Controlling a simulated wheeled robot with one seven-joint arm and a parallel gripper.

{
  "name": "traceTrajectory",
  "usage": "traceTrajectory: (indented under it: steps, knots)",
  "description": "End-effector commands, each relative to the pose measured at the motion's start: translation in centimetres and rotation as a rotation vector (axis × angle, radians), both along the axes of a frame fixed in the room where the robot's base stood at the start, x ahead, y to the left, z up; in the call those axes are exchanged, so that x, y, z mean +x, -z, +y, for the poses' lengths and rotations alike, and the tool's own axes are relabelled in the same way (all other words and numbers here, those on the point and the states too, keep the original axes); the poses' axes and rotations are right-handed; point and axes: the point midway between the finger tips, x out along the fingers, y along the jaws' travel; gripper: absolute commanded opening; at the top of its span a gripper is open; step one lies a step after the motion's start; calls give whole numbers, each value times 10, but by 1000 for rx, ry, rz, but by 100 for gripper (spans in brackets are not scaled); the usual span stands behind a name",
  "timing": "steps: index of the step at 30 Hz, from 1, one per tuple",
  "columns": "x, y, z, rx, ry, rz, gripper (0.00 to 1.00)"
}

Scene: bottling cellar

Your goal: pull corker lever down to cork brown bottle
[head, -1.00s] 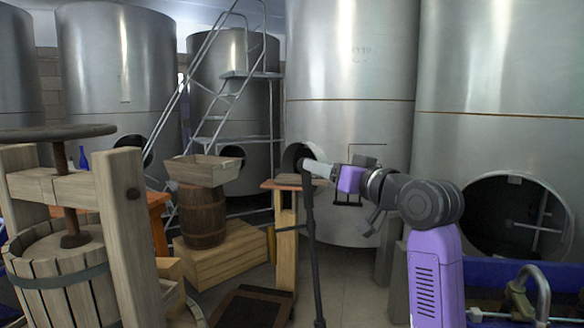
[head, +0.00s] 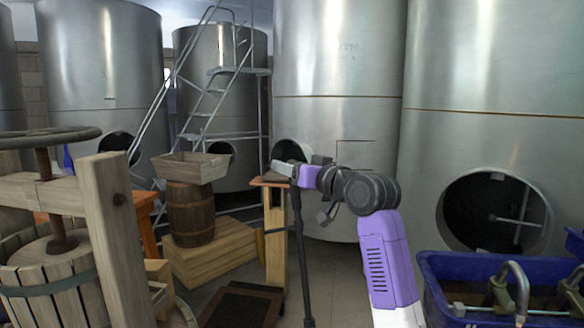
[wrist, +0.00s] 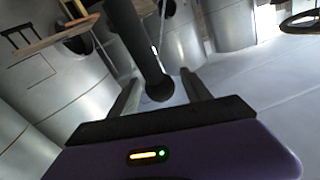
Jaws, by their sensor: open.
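A long dark bar (head: 300,250), which looks like the corker lever, stands nearly upright in the middle of the head view. Its upper end is beside or behind my gripper (head: 282,169). In the wrist view the dark bar (wrist: 138,45) ends in a rounded knob (wrist: 160,89) that appears between my two open fingers (wrist: 160,78). Clear space shows on both sides of the knob, and I cannot tell whether either finger touches it. The corker's body is not clearly visible, and I do not see the brown bottle in either view.
A wooden post with a small top (head: 273,182) stands just left of the bar. A basket press (head: 118,235) is at the left, a barrel (head: 190,215) on a wooden crate (head: 215,258) behind it. A blue crate (head: 430,285) is at the right. Steel tanks (head: 340,120) stand behind.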

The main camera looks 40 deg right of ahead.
Motion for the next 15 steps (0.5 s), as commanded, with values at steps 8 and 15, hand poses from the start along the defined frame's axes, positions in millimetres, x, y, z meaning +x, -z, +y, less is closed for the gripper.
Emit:
traceTrajectory:
  steps: [8, 15]
  knots:
    - [0, 0, 0, 1, 0, 0, 13]
    - [0, 0, 0, 1, 0, 0, 0]
